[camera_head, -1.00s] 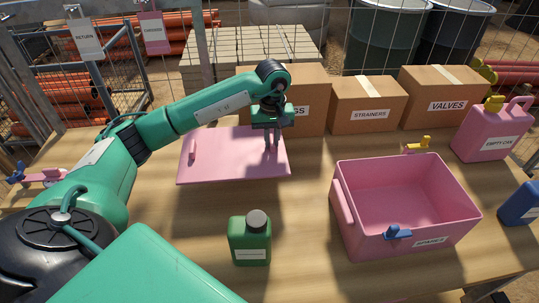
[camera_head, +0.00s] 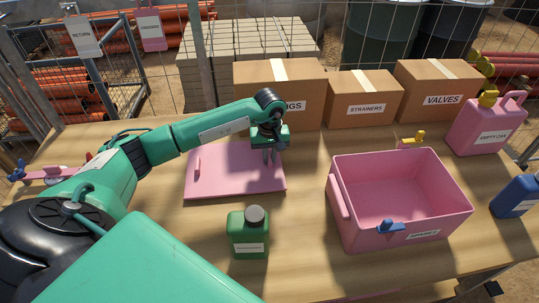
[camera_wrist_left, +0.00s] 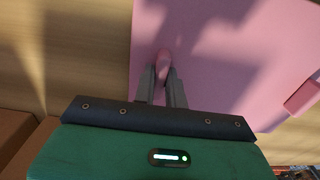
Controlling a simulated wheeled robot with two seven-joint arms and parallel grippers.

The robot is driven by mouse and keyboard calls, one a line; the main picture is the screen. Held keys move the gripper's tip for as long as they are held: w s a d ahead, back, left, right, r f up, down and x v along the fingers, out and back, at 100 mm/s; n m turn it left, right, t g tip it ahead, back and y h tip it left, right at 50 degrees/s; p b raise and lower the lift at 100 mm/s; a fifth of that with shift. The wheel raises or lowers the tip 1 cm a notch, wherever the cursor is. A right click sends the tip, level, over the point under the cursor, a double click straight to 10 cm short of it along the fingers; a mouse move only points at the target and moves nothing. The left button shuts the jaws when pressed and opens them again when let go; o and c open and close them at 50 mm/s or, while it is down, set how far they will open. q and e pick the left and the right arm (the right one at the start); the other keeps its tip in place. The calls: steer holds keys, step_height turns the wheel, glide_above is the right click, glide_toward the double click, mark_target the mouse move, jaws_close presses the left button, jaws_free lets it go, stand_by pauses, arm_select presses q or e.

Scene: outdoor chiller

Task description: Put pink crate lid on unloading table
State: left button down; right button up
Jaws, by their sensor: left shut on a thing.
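The pink crate lid (camera_head: 232,178) is a flat panel over the left half of the wooden table (camera_head: 300,225). One pink handle (camera_head: 198,166) stands free near its left end. My left gripper (camera_head: 270,158) is at the lid's right end, shut on the other handle, which shows between the fingers in the left wrist view (camera_wrist_left: 163,63). I cannot tell whether the lid touches the table. The free handle also shows at the right in the wrist view. The right gripper is not in view.
An open pink crate (camera_head: 345,215) with blue and yellow latches stands to the right. A green bottle (camera_head: 248,237) stands in front of the lid. Cardboard boxes (camera_head: 364,100) line the back. A pink can (camera_head: 480,130) and blue container (camera_head: 515,197) stand at the right.

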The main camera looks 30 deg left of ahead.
arm_select(q)
steer(key=c, duration=1.5)
jaws_free()
steer(key=shift+f, duration=0.1)
steer(key=shift+o, duration=0.2)
steer(key=shift+r, duration=0.3)
step_height(320, 180, up, 12)
steer(key=b, duration=0.3)
steer(key=shift+f, duration=0.15)
